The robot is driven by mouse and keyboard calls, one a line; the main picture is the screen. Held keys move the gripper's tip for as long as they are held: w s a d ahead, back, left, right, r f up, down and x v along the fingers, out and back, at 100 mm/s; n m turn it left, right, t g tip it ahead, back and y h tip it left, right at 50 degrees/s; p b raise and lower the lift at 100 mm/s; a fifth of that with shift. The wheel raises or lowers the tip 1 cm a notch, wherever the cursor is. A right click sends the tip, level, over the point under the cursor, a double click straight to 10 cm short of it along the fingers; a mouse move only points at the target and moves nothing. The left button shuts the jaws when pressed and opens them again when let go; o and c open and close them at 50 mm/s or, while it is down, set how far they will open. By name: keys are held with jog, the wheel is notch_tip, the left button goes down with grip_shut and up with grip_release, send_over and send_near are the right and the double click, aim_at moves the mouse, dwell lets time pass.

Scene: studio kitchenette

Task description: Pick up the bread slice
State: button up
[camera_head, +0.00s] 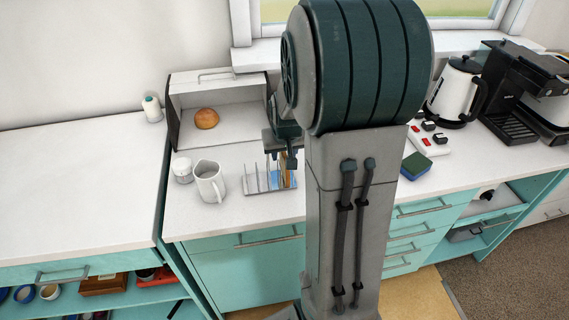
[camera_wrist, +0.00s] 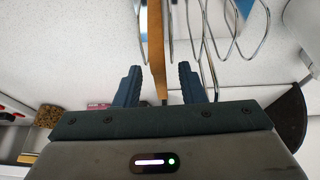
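The bread slice (camera_wrist: 155,45) shows in the wrist view as a thin brown strip seen edge-on, standing upright in a wire toast rack (camera_wrist: 207,55). In the head view the slice (camera_head: 286,178) is a tan sliver at the right end of the rack (camera_head: 257,190), partly hidden by my arm. My gripper (camera_wrist: 161,68) is open, with one dark finger on each side of the slice's line and a visible gap on both sides. In the head view my gripper (camera_head: 291,163) is just above the rack's right end.
A blue item (camera_head: 275,179) also stands in the rack. A white jug (camera_head: 209,182) and small jar (camera_head: 182,170) stand left of it. Behind is an open bread bin (camera_head: 228,132) with a roll (camera_head: 206,118). A sponge (camera_head: 415,165) and power strip (camera_head: 428,140) lie to the right.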

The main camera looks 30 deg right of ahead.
grip_shut()
